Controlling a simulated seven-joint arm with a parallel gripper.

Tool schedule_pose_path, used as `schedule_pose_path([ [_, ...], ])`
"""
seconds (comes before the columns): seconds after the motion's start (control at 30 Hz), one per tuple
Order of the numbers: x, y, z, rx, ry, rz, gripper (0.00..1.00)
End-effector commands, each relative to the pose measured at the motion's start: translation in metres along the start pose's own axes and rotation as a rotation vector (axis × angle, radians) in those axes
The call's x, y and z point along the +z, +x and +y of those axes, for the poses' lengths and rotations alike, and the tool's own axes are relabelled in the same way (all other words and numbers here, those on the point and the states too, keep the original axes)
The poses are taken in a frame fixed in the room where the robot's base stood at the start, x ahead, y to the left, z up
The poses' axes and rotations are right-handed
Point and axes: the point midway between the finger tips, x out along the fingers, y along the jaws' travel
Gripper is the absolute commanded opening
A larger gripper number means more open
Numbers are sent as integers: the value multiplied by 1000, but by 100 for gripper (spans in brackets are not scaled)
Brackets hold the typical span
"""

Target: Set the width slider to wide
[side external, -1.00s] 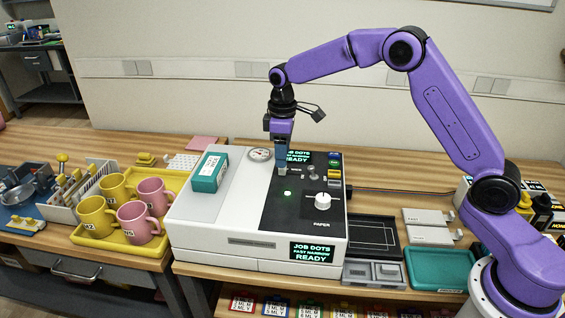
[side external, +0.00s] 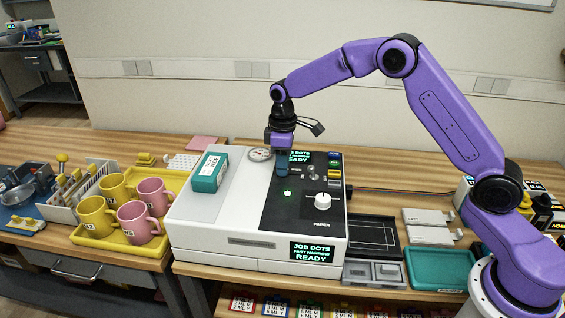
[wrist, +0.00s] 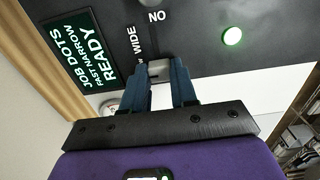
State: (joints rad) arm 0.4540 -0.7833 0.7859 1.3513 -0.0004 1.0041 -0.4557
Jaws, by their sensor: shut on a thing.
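My gripper (side external: 281,173) points down at the black control panel (side external: 264,205) of the white press (side external: 207,232). In the wrist view its two blue fingers (wrist: 159,88) are shut on the small grey width slider knob (wrist: 157,70). The knob is near the printed word WIDE (wrist: 135,42), with NO (wrist: 156,16) further along. In the side view the fingers hide the knob. The front display (side external: 313,252) reads JOB DOTS, FAST NARROW, READY; the upper display (wrist: 85,55) reads the same in the wrist view.
A round gauge (side external: 260,154) and a teal box (side external: 209,172) are to the left. A yellow tray (side external: 88,240) of mugs stands further left.

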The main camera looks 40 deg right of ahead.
Motion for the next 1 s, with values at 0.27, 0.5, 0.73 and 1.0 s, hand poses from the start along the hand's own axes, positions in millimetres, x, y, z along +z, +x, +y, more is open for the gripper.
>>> schedule_pose_path([
  [0.27, 28, -1, 0, -1, 1, -1, 0],
  [0.5, 40, -1, 0, -1, 0, -1, 0],
  [0.73, 41, 0, 0, -3, 1, -6, 0],
  [1.0, 40, 0, 0, -2, 0, -3, 53],
])
